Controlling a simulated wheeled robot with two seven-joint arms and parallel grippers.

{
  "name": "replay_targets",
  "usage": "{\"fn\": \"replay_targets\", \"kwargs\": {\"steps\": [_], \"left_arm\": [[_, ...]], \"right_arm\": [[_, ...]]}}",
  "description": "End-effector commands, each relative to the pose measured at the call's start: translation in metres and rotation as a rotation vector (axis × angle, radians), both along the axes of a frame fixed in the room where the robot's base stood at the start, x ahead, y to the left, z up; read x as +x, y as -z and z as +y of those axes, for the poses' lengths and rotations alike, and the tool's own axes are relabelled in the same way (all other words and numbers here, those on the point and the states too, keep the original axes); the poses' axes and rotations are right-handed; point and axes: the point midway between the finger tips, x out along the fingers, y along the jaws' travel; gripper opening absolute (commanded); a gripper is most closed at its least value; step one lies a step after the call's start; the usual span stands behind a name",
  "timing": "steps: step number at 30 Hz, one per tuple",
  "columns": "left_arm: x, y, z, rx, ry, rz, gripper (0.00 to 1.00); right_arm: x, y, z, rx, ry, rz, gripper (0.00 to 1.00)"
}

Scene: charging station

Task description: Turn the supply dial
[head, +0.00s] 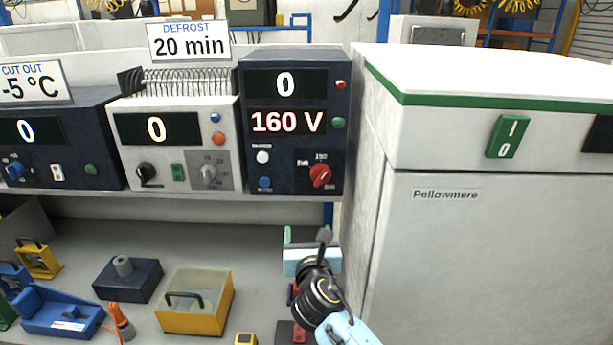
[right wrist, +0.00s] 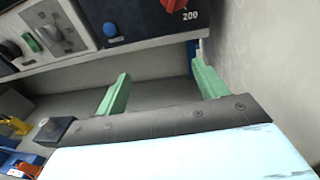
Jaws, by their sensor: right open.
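The red dial (head: 320,176) is on the lower right of a dark blue unit (head: 291,190) that reads 0 and 160 V, on the shelf. Part of the red dial also shows at the top edge of the right wrist view (right wrist: 173,4), with the mark 200 beside it. My right gripper (head: 306,238) is below the dial, in front of the shelf's lower space. Its two green fingers stand wide apart in the right wrist view (right wrist: 161,72), with nothing between them, and do not touch the dial. My left gripper is not in view.
A large white cabinet (head: 480,250) labelled Pellowmere stands close on the right. A white unit (head: 140,110) with a grey knob is left of the blue one. A yellow box (head: 200,318) and a dark block (head: 128,284) sit on the bench below.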

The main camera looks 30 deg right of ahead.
Motion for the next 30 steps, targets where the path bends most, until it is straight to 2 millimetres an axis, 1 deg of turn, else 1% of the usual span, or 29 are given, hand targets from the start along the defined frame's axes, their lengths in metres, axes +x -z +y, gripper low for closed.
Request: {"fn": "replay_targets", "kwargs": {"steps": [1, 3, 6, 8, 11, 21, 27, 30], "left_arm": [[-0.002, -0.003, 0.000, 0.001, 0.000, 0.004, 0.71], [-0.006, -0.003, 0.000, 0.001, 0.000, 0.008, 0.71], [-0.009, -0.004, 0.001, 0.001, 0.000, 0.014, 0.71], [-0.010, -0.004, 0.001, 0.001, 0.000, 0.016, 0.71], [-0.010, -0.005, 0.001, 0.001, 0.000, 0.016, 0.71], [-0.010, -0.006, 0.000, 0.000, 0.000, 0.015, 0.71], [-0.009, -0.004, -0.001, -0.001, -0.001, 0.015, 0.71], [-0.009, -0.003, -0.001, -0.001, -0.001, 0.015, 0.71]], "right_arm": [[-0.003, -0.023, -0.013, -0.058, 0.037, -0.007, 0.71], [-0.007, -0.043, -0.026, -0.122, 0.079, -0.006, 0.71], [-0.010, -0.056, -0.037, -0.170, 0.112, -0.001, 0.71], [-0.008, -0.059, -0.041, -0.182, 0.119, 0.001, 0.71], [0.003, -0.060, -0.048, -0.185, 0.120, 0.001, 0.71], [0.062, -0.059, -0.082, -0.180, 0.117, 0.001, 0.71], [0.088, -0.058, -0.098, -0.180, 0.116, 0.001, 0.71], [0.096, -0.058, -0.103, -0.180, 0.115, 0.001, 0.71]]}}
